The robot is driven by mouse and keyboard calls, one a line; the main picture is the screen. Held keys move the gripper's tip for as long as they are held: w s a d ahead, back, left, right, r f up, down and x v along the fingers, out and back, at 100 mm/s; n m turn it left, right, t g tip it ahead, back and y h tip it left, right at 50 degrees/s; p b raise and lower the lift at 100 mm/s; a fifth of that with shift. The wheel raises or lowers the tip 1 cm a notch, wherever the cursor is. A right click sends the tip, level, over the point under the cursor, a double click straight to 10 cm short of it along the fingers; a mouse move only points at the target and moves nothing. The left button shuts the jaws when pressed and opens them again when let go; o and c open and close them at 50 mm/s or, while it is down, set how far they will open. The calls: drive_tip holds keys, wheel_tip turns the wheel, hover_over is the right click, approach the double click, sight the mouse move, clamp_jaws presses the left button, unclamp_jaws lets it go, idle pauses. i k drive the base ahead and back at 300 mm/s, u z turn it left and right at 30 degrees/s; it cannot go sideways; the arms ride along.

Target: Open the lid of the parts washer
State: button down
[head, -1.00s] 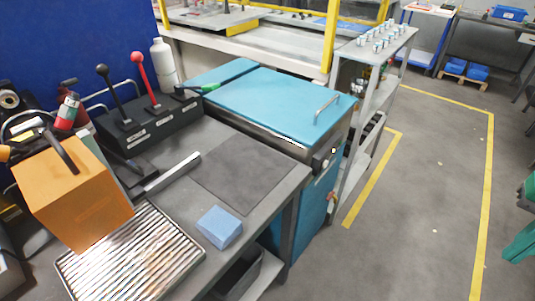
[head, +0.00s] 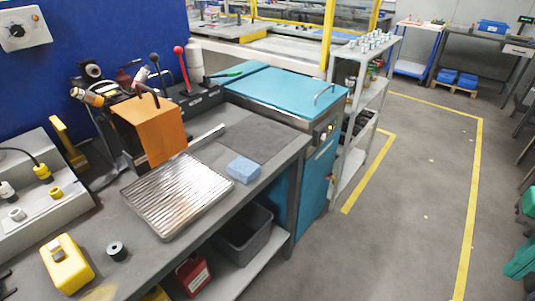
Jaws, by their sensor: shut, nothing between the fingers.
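The parts washer (head: 318,172) is a teal cabinet at the end of the workbench, right of centre in the head view. Its teal lid (head: 280,92) lies flat and closed on top. A curved metal handle (head: 323,92) is fixed near the lid's right edge. A dark front strip with a small control (head: 326,130) sits below the lid. My gripper is not in view.
A grey shelf rack (head: 366,95) stands beyond the washer. The floor (head: 420,190) at right is clear.

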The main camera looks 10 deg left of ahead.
sight(301, 96)
drive_tip(key=k, duration=0.4)
drive_tip(key=u, duration=0.6)
drive_tip(key=i, duration=0.55)
drive_tip(key=z, duration=1.85)
drive_tip(key=i, duration=2.65)
drive_tip(key=u, duration=0.05)
